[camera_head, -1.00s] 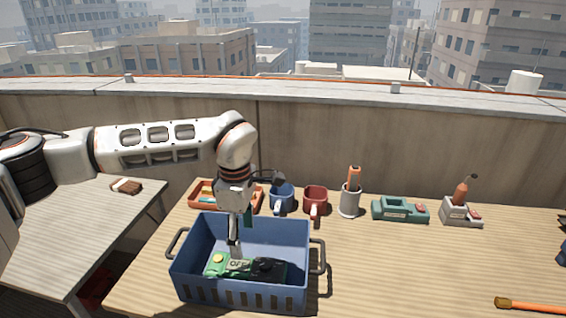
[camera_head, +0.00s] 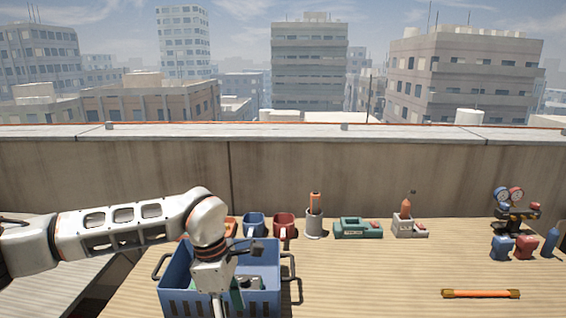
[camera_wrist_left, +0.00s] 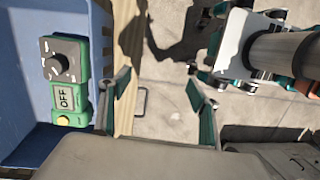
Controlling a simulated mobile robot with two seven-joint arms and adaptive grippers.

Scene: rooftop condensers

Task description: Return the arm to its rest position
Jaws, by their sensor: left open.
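My left arm comes in from the left in the head view and bends down over the front of the blue crate (camera_head: 175,275). My left gripper (camera_wrist_left: 158,84) is open and empty in the wrist view, over the table edge and the floor beside the crate. Its fingertips are hard to make out in the head view. A green device (camera_wrist_left: 66,82) with a black dial and a display reading OFF lies in the crate, apart from the fingers. In the head view my wrist hides most of the device. My right gripper is not in view.
Behind the crate stand a blue mug (camera_head: 253,222), a red mug (camera_head: 285,226), a grey cup (camera_head: 314,225), a teal tool (camera_head: 358,229) and a grey-and-orange device (camera_head: 405,222). A gauge set (camera_head: 514,213) and an orange bar (camera_head: 480,294) are at the right. The middle-right tabletop is clear.

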